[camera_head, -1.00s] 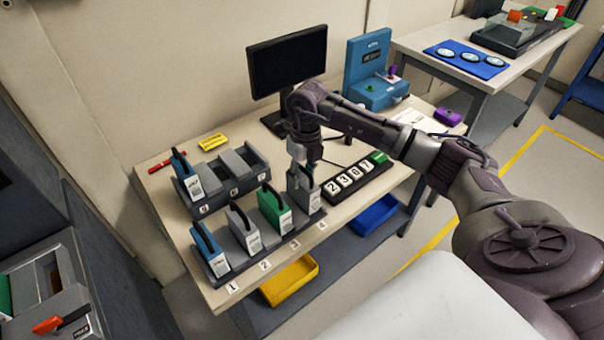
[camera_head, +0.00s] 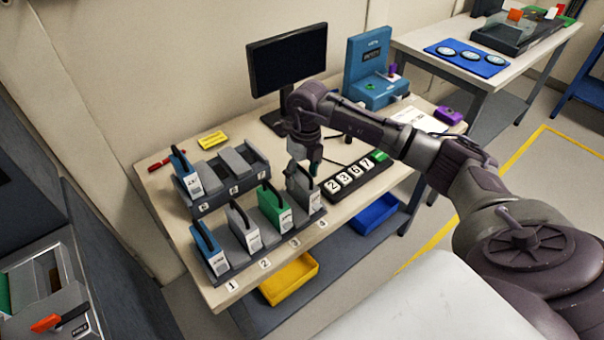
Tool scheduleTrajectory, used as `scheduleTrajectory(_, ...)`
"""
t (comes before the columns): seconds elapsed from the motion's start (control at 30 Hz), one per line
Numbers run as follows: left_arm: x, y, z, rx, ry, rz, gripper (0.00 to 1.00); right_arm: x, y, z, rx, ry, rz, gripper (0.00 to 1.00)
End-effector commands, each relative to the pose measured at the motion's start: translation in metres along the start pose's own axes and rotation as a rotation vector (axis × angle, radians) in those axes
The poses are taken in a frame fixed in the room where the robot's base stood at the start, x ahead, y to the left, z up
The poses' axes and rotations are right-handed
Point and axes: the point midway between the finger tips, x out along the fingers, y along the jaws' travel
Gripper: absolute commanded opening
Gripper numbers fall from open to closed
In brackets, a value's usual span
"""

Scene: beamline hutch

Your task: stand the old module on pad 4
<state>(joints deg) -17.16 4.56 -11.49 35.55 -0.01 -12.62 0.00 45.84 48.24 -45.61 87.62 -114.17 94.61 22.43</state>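A grey module (camera_head: 300,190) with a white label stands upright on pad 4, at the right end of the front row. My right gripper (camera_head: 306,162) is just behind and above it, pointing down. Its fingers look spread, with nothing seen between them; the module's top handle partly overlaps them in the view. The row's base (camera_head: 268,247) also bears a blue module (camera_head: 210,250) on pad 1, a grey one (camera_head: 244,228) on pad 2 and a green one (camera_head: 275,209) on pad 3. My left gripper is not in view.
A rear rack (camera_head: 235,183) holds a blue module (camera_head: 185,174) at its left. A row of number tiles (camera_head: 350,177) lies right of pad 4. A monitor (camera_head: 288,66) and a blue device (camera_head: 374,75) stand behind. Yellow (camera_head: 290,281) and blue (camera_head: 375,214) bins sit below.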

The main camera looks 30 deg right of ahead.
Motion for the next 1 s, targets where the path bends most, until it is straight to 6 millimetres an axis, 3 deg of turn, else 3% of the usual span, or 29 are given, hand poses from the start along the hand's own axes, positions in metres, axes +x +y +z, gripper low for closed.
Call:
scheduleTrajectory(0.27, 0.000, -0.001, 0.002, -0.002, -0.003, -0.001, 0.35, -0.004, 0.000, 0.000, 0.000, 0.000, -0.001, 0.66)
scheduleTrajectory(0.7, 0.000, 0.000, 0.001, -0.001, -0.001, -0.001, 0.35, -0.089, 0.000, 0.001, -0.001, -0.004, -0.001, 0.66)
scheduleTrajectory(1.0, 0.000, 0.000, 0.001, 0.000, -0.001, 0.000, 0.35, -0.119, 0.000, 0.000, 0.000, 0.000, 0.000, 0.66)
